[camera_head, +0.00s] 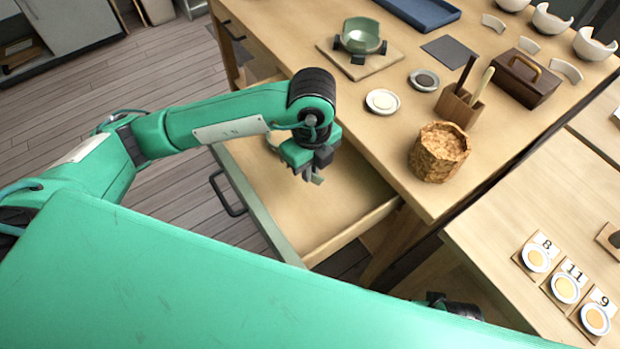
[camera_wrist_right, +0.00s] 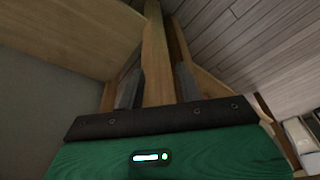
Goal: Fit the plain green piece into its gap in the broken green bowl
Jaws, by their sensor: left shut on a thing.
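The broken green bowl (camera_head: 360,38) sits in a dark holder on a wooden board at the back of the bench. My left gripper (camera_head: 311,170) points down above the open drawer, well in front of the bowl. It is shut on a small grey-green piece (camera_head: 317,180), which is mostly hidden by the fingers. In the right wrist view my right gripper (camera_wrist_right: 158,92) has its two fingers apart with nothing held; a wooden post shows behind the gap.
The pulled-out drawer (camera_head: 290,246) lies below my left gripper. On the bench are a bark-like pot (camera_head: 438,152), a tool block (camera_head: 459,105), a white dish (camera_head: 382,102), a dark dish (camera_head: 424,80) and a brown box (camera_head: 525,77). Numbered dishes (camera_head: 565,288) stand at the right.

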